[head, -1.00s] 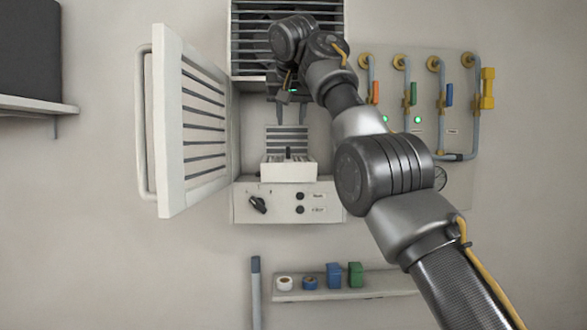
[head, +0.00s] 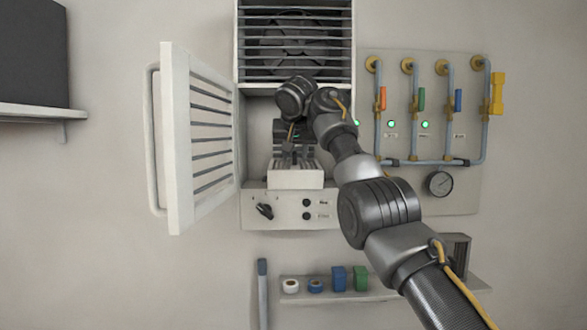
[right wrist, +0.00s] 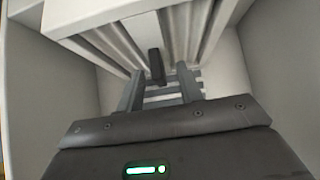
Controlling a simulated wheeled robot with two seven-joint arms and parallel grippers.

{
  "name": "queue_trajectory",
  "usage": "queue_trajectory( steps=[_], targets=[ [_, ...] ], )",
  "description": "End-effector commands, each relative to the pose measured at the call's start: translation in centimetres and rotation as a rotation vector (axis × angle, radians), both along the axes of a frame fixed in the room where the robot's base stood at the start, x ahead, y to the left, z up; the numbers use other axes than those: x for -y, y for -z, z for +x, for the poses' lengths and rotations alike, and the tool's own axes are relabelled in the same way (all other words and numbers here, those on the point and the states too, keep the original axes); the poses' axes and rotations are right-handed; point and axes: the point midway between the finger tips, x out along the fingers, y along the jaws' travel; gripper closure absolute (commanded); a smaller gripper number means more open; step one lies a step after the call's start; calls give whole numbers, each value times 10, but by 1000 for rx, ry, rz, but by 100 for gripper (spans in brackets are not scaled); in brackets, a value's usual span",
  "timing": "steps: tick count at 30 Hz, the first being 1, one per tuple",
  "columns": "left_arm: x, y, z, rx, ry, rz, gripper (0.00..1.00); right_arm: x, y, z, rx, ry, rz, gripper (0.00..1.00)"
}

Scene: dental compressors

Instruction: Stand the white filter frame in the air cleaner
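The white filter frame (head: 296,180) is in the lower, open compartment of the air cleaner (head: 275,214), just above its control panel. In the right wrist view the frame (right wrist: 105,33) shows pale pleats and a front bar with a small black tab (right wrist: 156,66). My right gripper (head: 289,152) is above and behind the frame's front bar, pointing down. In the right wrist view its fingers (right wrist: 159,72) are apart, with the tab between or just beyond their tips; contact is unclear. My wrist partly hides the compartment. My left gripper is out of view.
The slatted door (head: 205,135) stands open on the left. A fan grille (head: 295,15) is above the compartment. Pipes with coloured valves (head: 420,100) and a gauge (head: 440,184) are on the right. A shelf (head: 325,297) below holds tape rolls and small boxes.

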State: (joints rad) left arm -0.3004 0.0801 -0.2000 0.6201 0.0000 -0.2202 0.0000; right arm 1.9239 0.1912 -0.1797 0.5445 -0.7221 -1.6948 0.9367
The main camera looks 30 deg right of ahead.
Motion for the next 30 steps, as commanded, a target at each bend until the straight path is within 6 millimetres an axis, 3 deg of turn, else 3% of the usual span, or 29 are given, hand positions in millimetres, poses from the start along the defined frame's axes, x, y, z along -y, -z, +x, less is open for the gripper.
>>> queue_trajectory(
  steps=[7,15,30],
  targets=[
    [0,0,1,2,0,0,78,0,1,1,2,-1,0,64],
    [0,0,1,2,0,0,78,0,1,1,1,-1,0,99],
    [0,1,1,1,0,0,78,0,1,0,2,0,1,100]
  ],
)
